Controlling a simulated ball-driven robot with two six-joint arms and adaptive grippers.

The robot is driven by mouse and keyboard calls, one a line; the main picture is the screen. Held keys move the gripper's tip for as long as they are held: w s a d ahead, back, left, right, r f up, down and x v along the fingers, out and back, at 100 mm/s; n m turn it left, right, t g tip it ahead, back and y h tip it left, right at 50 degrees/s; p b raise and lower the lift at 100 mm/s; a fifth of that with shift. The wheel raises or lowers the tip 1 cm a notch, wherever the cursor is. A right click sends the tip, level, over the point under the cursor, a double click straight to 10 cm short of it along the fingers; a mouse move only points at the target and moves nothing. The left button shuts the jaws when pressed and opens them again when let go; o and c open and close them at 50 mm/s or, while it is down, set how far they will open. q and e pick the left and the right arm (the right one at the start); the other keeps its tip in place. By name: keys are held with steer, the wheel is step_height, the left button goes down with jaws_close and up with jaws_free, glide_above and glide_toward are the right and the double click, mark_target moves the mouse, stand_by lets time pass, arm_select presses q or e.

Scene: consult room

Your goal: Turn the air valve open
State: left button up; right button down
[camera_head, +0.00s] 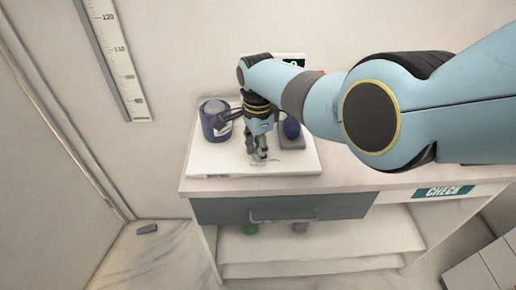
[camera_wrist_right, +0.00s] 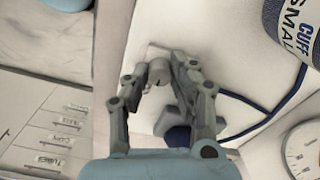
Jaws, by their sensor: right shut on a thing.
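My right gripper (camera_head: 258,155) reaches down over the white tray (camera_head: 225,168) on the counter. In the right wrist view its fingers (camera_wrist_right: 160,75) are closed around a small grey knob, which looks like the air valve (camera_wrist_right: 157,72). The fingers cover part of it, so its turn angle cannot be told. A dark blue bulb (camera_head: 291,128) sits on a grey stand just right of the gripper; it also shows in the right wrist view (camera_wrist_right: 176,136), partly hidden by a finger. My left gripper is not in view.
A blue roll labelled CUFF SMALL (camera_head: 212,124) stands on the tray's left; a blue tube (camera_wrist_right: 270,112) curves past the gripper. A round gauge (camera_wrist_right: 303,150) is at the wrist view's edge. A drawer (camera_head: 285,207) is below. My right arm hides much of the counter's right.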

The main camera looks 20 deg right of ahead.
steer(key=c, duration=1.1)
jaws_free()
step_height(320, 180, up, 12)
